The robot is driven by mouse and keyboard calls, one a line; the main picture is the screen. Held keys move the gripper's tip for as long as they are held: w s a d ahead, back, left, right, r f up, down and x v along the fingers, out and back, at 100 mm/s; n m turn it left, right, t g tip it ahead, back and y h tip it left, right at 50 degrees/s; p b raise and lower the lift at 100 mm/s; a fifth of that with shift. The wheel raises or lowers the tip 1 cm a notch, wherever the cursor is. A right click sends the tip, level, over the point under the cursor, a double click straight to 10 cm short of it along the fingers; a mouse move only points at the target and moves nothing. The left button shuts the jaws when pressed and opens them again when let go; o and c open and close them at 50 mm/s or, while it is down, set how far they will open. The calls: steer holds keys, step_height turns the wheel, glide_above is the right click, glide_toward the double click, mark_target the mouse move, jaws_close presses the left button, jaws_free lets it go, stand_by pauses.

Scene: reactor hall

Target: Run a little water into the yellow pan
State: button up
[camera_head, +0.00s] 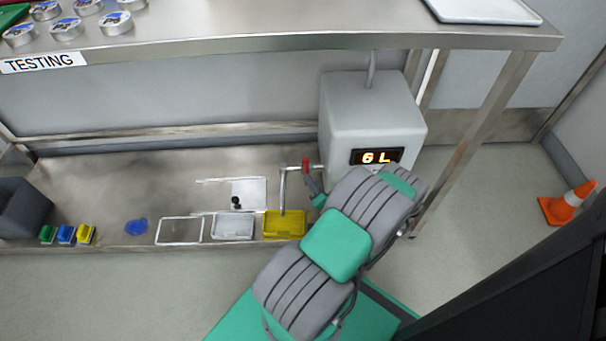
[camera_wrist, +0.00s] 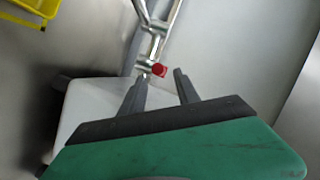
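The yellow pan (camera_head: 284,229) sits on the low shelf at the right of a row of trays; its edge also shows in the wrist view (camera_wrist: 42,8). A thin metal pipe (camera_head: 283,185) comes down from the tap to the pan; I cannot tell whether any water runs. The red tap handle (camera_head: 306,164) is on the side of the grey tank (camera_head: 368,112), whose display (camera_head: 377,157) reads 6 L. My gripper (camera_wrist: 159,82) is open, its fingers pointing at the red handle (camera_wrist: 159,70), which shows just beyond and between the fingertips. In the head view my arm partly hides the gripper.
Beside the pan are a clear tray (camera_head: 233,227) and a wire frame (camera_head: 180,231). A blue item (camera_head: 136,227) and several coloured blocks lie farther left. The steel table (camera_head: 280,30) overhangs the shelf. A table leg (camera_head: 475,145) and an orange cone (camera_head: 566,203) stand right.

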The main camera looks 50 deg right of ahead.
mark_target(306, 172)
steer(key=b+x, duration=0.1)
steer(key=x, duration=0.4)
steer(key=shift+w+f, duration=0.15)
steer(key=shift+w, duration=0.2)
jaws_close()
stand_by(1.0)
